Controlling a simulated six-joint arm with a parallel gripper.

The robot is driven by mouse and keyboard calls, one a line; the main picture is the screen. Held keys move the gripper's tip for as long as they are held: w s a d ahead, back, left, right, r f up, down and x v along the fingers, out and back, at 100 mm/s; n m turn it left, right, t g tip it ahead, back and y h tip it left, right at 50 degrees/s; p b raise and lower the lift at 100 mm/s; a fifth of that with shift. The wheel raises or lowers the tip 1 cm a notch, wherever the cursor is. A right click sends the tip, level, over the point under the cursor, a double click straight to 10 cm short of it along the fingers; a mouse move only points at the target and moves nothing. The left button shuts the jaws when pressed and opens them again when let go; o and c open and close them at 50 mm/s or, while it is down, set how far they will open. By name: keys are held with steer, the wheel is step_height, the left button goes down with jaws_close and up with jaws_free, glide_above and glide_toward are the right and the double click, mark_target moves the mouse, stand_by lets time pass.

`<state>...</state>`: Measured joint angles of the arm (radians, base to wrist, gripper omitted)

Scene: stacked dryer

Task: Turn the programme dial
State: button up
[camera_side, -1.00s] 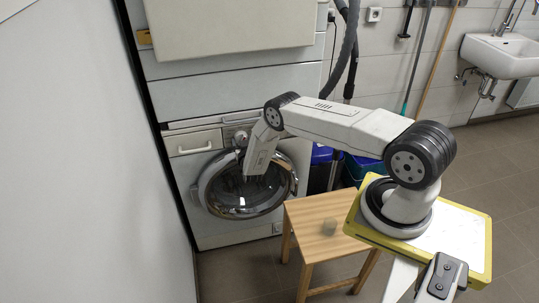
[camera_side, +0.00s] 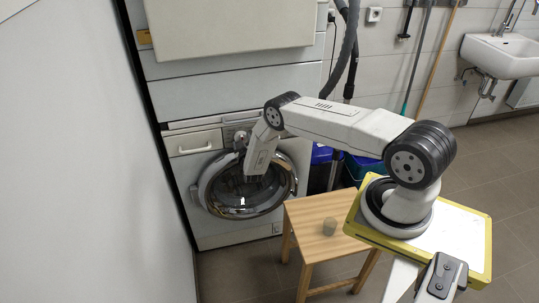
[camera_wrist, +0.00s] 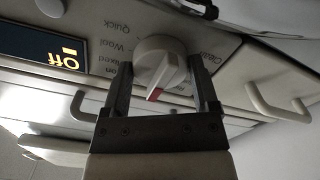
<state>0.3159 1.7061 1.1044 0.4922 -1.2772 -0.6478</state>
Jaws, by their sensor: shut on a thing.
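The programme dial (camera_wrist: 157,55) is a round white knob with a raised grip bar and a red mark at the bar's near end. It sits on the machine's control panel, amid programme names such as "Quick" and "Wool" that appear upside down in the wrist view. My gripper (camera_wrist: 163,75) is shut on the dial, one dark finger on each side of it. In the side view the dial (camera_side: 240,136) is small, at the panel above the round door, and my gripper's fingertips are hard to make out there.
A dark display (camera_wrist: 42,45) beside the dial reads "Off", upside down. A handle (camera_wrist: 275,98) stands out on the other side. The round glass door (camera_side: 232,204) lies below my wrist.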

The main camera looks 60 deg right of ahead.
stand_by(0.4)
steer(key=o, duration=1.1)
steer(key=shift+s+a, duration=0.1)
steer(key=shift+s, duration=0.05)
steer(key=shift+v, duration=3.7)
